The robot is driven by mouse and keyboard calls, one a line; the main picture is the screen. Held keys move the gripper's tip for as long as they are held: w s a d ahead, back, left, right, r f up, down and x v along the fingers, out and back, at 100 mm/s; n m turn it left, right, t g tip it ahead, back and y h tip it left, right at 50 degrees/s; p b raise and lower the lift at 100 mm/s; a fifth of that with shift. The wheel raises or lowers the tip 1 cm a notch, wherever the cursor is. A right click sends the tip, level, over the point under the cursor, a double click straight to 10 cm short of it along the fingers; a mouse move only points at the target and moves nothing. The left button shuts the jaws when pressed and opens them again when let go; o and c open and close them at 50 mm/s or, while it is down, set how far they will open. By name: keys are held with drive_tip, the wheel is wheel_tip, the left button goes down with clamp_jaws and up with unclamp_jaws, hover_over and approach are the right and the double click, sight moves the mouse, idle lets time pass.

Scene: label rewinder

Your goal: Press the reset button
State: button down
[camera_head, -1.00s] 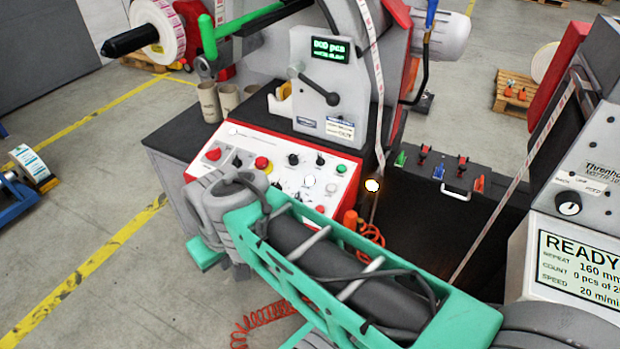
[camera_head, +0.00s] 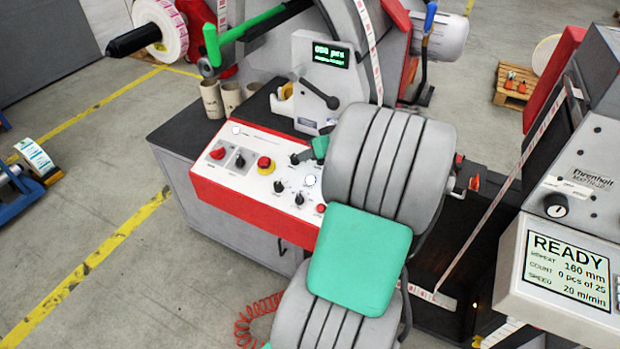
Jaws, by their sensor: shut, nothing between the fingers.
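The red-edged white control panel (camera_head: 225,176) sits on the machine's front, left of centre. The labels are too small to read, so I cannot tell which is the reset button. My grey and green arm (camera_head: 360,258) rises in front of the panel's right end and hides part of it.
A counter display (camera_head: 331,54) and a black lever (camera_head: 318,92) stand behind the panel. A label web (camera_head: 490,205) runs down at the right, beside a screen reading READY (camera_head: 567,268). Cardboard cores (camera_head: 211,98) stand behind the panel's left end. Floor at left is mostly clear.

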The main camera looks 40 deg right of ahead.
sight(310, 180)
drive_tip(key=shift+f, duration=0.1)
drive_tip(key=f+b, duration=0.2)
drive_tip(key=d+f+b, duration=0.1)
drive_tip(key=f+b, duration=0.1)
drive_tip(key=f, duration=0.1)
drive_tip(key=d+f+b, duration=0.1)
drive_tip(key=f, duration=0.2)
drive_tip(key=shift+w+d+f+b, duration=0.1)
drive_tip(key=shift+w+f+b, duration=0.05)
drive_tip(key=shift+w+b, duration=0.25)
drive_tip(key=shift+f, duration=0.15)
idle(1.5)
drive_tip(key=shift+d+f+b, duration=0.1)
drive_tip(key=shift+f+b, duration=0.2)
drive_tip(key=shift+d+f+b, duration=0.1)
drive_tip(key=shift+f+b, duration=0.25)
drive_tip(key=shift+f, duration=0.05)
idle(0.5)
drive_tip(key=shift+r, duration=0.15)
drive_tip(key=shift+a+r+p, duration=0.2)
drive_tip(key=shift+r+p, duration=0.35)
drive_tip(key=shift+r, duration=0.15)
